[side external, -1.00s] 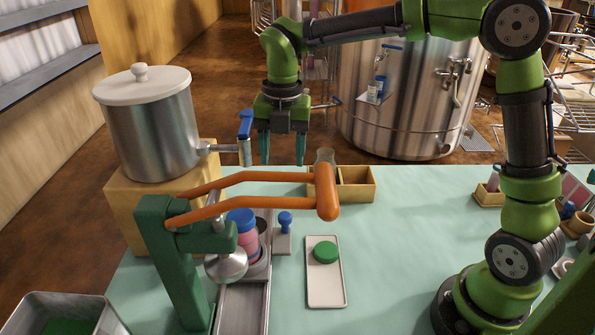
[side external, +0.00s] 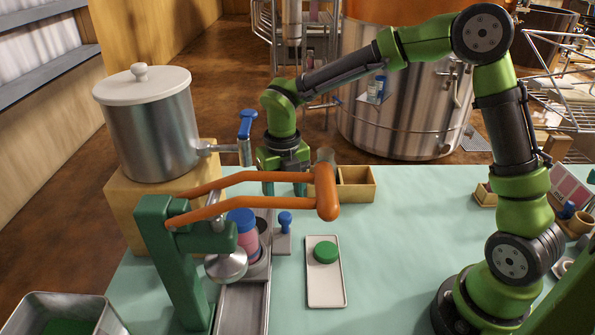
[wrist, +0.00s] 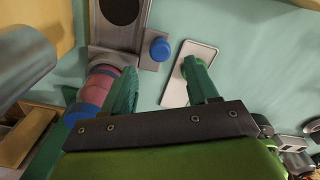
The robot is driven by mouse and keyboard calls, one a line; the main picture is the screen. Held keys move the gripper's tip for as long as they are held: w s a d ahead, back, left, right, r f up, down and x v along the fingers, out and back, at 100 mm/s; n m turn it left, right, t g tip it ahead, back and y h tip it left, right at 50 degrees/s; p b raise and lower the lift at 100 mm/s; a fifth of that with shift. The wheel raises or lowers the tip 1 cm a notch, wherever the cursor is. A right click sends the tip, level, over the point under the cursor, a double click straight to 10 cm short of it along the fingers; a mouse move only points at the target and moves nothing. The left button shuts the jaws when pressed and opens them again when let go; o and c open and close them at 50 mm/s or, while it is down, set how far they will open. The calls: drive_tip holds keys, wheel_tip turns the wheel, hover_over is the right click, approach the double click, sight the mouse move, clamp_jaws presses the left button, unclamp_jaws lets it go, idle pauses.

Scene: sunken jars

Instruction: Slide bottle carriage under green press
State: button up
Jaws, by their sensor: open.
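The green press (side external: 172,260) stands front left, with a long orange lever (side external: 250,180) and a round metal head (side external: 226,264). Behind the head, a pink bottle (side external: 249,241) with a blue top stands at the metal track (side external: 241,305). A blue knob (side external: 285,219) rises from a grey plate beside the bottle. In the wrist view, the knob (wrist: 160,49) shows beyond my fingertips, and the pink bottle (wrist: 98,88) shows left of the left finger. My gripper (side external: 284,190) is open and empty, behind the lever and above the knob's far side. The lever partly hides the fingers.
A white tray (side external: 326,292) with a green disc (side external: 326,251) lies right of the track. A wooden box (side external: 357,186) stands behind. A metal pot (side external: 150,130) with a blue-handled tap (side external: 247,125) sits on a wooden block at left. The table's middle right is clear.

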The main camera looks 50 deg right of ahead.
sight(285, 215)
wheel_tip(285, 215, down, 6)
drive_tip(key=shift+r, duration=0.15)
clamp_jaws()
idle(0.4)
